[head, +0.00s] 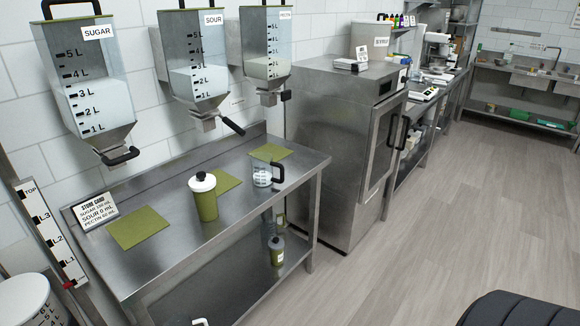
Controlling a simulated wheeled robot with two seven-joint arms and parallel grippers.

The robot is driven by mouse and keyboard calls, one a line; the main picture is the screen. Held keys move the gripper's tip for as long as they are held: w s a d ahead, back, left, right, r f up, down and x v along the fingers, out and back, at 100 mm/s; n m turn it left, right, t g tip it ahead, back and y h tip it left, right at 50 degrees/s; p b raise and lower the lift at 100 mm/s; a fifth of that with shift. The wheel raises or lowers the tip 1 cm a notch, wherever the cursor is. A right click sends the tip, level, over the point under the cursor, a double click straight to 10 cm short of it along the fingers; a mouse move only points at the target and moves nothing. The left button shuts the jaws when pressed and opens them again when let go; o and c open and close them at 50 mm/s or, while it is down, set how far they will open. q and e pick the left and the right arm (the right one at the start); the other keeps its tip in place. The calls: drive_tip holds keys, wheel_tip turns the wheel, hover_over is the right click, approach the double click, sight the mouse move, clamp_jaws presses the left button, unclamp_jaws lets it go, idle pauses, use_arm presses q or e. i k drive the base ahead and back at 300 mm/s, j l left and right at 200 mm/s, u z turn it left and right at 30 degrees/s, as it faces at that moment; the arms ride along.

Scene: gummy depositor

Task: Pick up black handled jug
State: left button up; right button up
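A small clear jug (262,176) with a black handle on its right side stands upright on the steel table (165,252), near the table's right end. Its body has dark markings and looks pale inside. It stands at the front of a green mat, below the dispenser labelled PECTIN. Neither of my grippers shows in the head view.
A green bottle (205,201) with a white lid stands left of the jug. SUGAR (85,85), SOUR (196,60) and PECTIN (266,45) dispensers hang above. A steel cabinet (330,140) stands right; open floor lies in front.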

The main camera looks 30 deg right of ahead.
sight(262, 164)
drive_tip(key=z, duration=0.9)
